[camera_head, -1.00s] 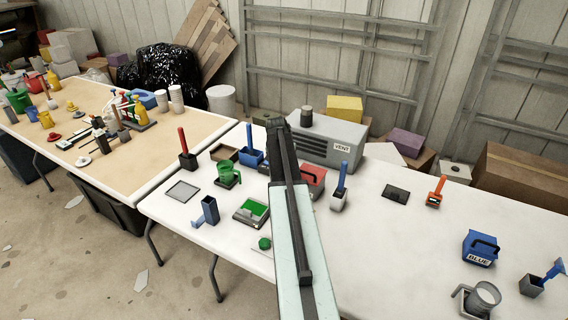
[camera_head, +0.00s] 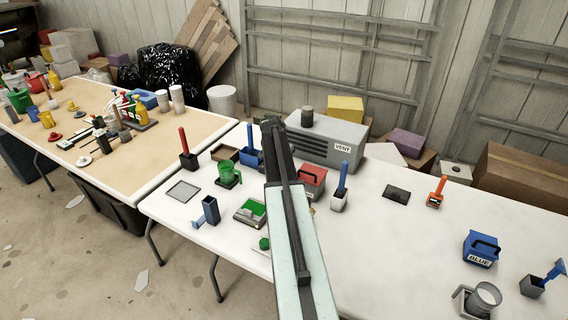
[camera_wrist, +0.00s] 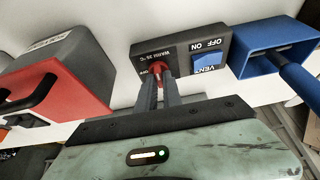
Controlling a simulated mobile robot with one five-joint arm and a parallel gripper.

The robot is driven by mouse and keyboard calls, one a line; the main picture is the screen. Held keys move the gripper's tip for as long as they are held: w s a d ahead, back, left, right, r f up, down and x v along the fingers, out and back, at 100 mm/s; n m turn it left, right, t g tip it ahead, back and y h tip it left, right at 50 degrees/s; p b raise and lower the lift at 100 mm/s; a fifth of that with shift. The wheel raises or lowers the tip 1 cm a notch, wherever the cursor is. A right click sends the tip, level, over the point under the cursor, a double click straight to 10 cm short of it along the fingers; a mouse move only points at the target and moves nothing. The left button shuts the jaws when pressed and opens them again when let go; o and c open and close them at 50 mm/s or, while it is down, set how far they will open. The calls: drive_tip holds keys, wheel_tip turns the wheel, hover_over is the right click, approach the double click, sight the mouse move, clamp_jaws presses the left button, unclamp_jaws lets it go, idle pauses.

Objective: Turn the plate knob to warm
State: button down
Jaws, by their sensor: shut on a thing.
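The plate knob (camera_wrist: 157,67) is small and red, on a dark panel (camera_wrist: 181,50) in the wrist view. White lettering beside it reads WARM 35 °C; a second label is partly hidden by my fingers. My gripper (camera_wrist: 159,82) has its two grey fingers closed on the knob from the front. The knob's exact pointing direction cannot be told. A blue VENT switch (camera_wrist: 207,62) with OFF and ON marks is on the same panel, right of the knob. In the head view my arm hides the panel and the knob.
A red box with a black handle (camera_wrist: 55,96) stands left of the panel, and a blue holder (camera_wrist: 262,52) close on its right. The head view shows a grey VENT unit (camera_head: 322,140) behind. The table's right middle (camera_head: 400,240) is clear.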

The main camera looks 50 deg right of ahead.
drive_tip(key=c, duration=1.5)
unclamp_jaws()
drive_tip(key=p+v, duration=0.7)
drive_tip(key=shift+r, duration=0.35)
drive_tip(key=shift+s+a, duration=0.1)
drive_tip(key=shift+a, duration=0.05)
